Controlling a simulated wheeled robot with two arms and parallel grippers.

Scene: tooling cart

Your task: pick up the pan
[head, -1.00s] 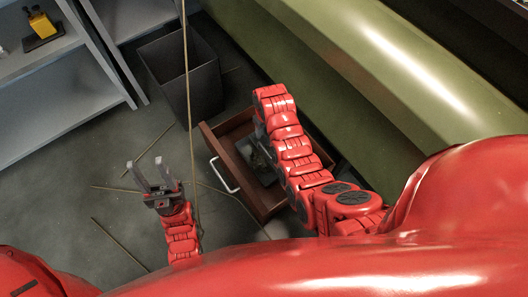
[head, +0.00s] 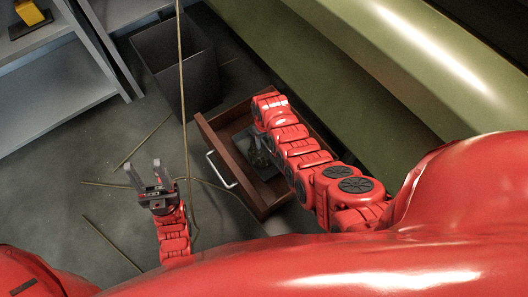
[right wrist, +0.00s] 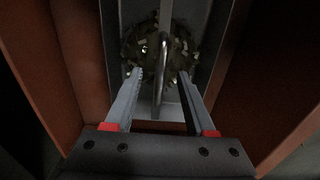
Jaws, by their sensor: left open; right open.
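The pan (head: 242,141) is a grey tray-like piece lying inside an open brown drawer (head: 217,153). In the right wrist view the pan (right wrist: 131,14) holds a dark clump of glinting bits, and a curved metal handle (right wrist: 162,62) rises over it. My right gripper (right wrist: 161,76) is open and points down into the drawer, with one finger on each side of the handle; I cannot tell whether either touches it. In the head view my right arm hides part of the pan and most of that gripper. My left gripper (head: 143,166) is open and empty, left of the drawer.
A dark open bin (head: 180,65) stands behind the drawer. Grey shelves (head: 60,95) are at the upper left, with a yellow item (head: 28,13). A large green body (head: 360,75) borders the drawer on the right. Thin rods lie on the floor (head: 60,190).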

